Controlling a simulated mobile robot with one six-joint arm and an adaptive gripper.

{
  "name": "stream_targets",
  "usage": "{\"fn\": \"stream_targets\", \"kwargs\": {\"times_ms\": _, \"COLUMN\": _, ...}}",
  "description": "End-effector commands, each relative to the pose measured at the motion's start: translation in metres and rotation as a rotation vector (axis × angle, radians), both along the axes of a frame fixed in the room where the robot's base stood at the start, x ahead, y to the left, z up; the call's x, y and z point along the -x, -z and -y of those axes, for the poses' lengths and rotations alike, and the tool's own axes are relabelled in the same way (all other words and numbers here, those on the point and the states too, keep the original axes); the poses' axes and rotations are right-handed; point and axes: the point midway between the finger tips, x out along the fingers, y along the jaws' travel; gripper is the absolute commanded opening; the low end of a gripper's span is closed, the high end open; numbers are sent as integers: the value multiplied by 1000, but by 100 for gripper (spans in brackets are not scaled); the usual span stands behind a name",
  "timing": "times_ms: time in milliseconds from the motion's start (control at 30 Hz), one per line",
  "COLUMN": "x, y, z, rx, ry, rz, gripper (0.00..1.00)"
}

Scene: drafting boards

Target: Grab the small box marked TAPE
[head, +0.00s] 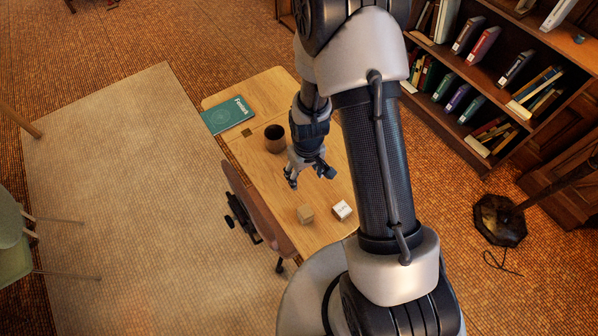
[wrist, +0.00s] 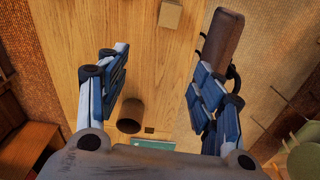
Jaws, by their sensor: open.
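Two small boxes sit near the front end of the wooden table. One is a white box (head: 342,210) with dark marks on it, too small to read. The other is a plain tan box (head: 305,214) just left of it. No lettering that I can read as TAPE shows. My gripper (head: 309,174) is open and empty above the table, farther back than both boxes. In the wrist view my gripper (wrist: 161,64) has its fingers wide apart over bare wood. A tan box (wrist: 170,14) shows at the top edge there; the white box is not visible there.
On the table (head: 240,97) stand a dark cup (head: 275,138), a teal book (head: 228,115) and a small brown square (head: 247,132). A brown chair (head: 258,208) stands against the left side. A bookcase (head: 480,70) is at the right. Bare wood surrounds the boxes.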

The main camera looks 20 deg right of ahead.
Motion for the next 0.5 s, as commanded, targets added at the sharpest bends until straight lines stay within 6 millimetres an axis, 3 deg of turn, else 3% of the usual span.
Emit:
{"fn": "stream_targets", "kwargs": {"times_ms": 100, "x": 14, "y": 33, "z": 0, "rx": 0, "ry": -18, "rz": -38, "gripper": 61}}
{"fn": "stream_targets", "kwargs": {"times_ms": 500, "x": 25, "y": 99, "z": 0, "rx": -1, "ry": -32, "rz": -57, "gripper": 61}}
